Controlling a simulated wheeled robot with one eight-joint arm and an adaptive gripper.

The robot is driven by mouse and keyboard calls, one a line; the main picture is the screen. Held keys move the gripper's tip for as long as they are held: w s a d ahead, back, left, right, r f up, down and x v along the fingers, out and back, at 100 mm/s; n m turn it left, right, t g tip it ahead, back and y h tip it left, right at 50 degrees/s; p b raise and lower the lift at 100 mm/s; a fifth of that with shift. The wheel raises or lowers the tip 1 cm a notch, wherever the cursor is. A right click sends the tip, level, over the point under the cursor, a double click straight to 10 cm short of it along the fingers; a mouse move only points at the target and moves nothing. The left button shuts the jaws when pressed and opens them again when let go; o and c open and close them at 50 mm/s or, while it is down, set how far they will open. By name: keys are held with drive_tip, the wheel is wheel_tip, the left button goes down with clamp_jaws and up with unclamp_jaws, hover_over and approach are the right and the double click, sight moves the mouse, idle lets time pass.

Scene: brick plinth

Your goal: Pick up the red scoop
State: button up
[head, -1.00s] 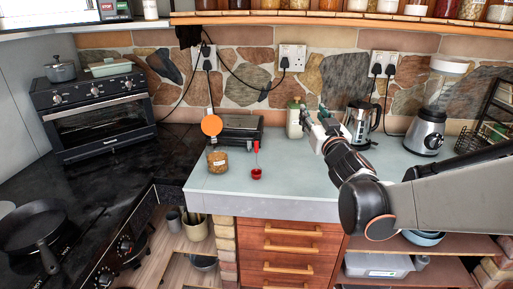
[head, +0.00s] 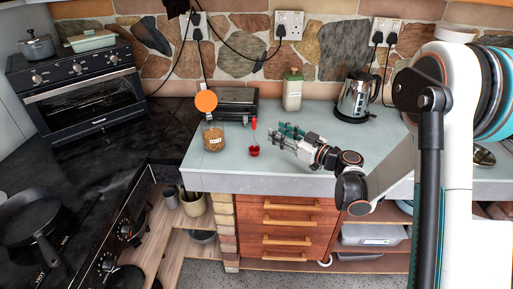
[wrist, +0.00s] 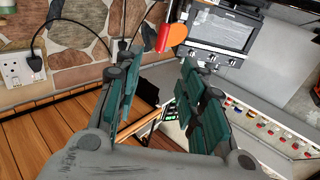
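The red scoop (head: 254,151) stands on the grey-green counter, its small red cup at the bottom and its thin handle upright with a red end on top. My gripper (head: 281,135) is just right of the scoop in the head view, fingers pointing left toward it, apart from it and empty. In the wrist view the teal-padded fingers of my gripper (wrist: 158,62) are spread. A red piece, seemingly the end of the scoop (wrist: 163,38), shows beyond and between the fingertips. The scoop's cup cannot be made out there.
A glass jar (head: 213,139) of brown contents stands left of the scoop, with an orange disc (head: 206,101) above it. A dark appliance (head: 237,101), a pale green bottle (head: 292,91) and a kettle (head: 355,97) stand behind. The counter in front of the scoop is clear.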

sight(254, 118)
drive_tip(key=b+x, duration=0.3)
drive_tip(key=x, duration=0.9)
drive_tip(key=shift+f, duration=0.15)
clamp_jaws()
